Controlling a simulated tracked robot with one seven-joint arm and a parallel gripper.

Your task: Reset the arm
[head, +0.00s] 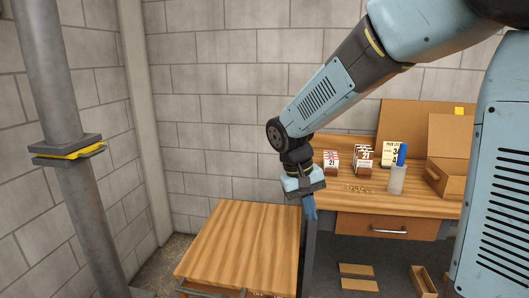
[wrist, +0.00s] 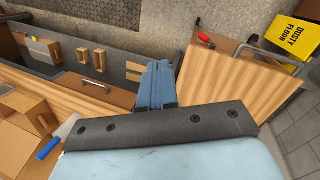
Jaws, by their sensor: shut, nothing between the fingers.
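My gripper (head: 310,212) points down in the head view, at the gap between the desk and the wooden-topped cart. Its blue fingers are shut together with nothing between them. The closed fingers also show in the wrist view (wrist: 155,84), above the dark gap. My arm reaches in from the upper right, bent down at the wrist.
The wooden-topped cart (head: 240,245) stands left of the gripper. The desk (head: 425,206) is behind it on the right, with small cards (head: 363,157), a cup (head: 397,181) and cardboard boxes (head: 447,180). A yellow sign (wrist: 296,37) stands beyond the cart. A pipe (head: 75,200) rises at left.

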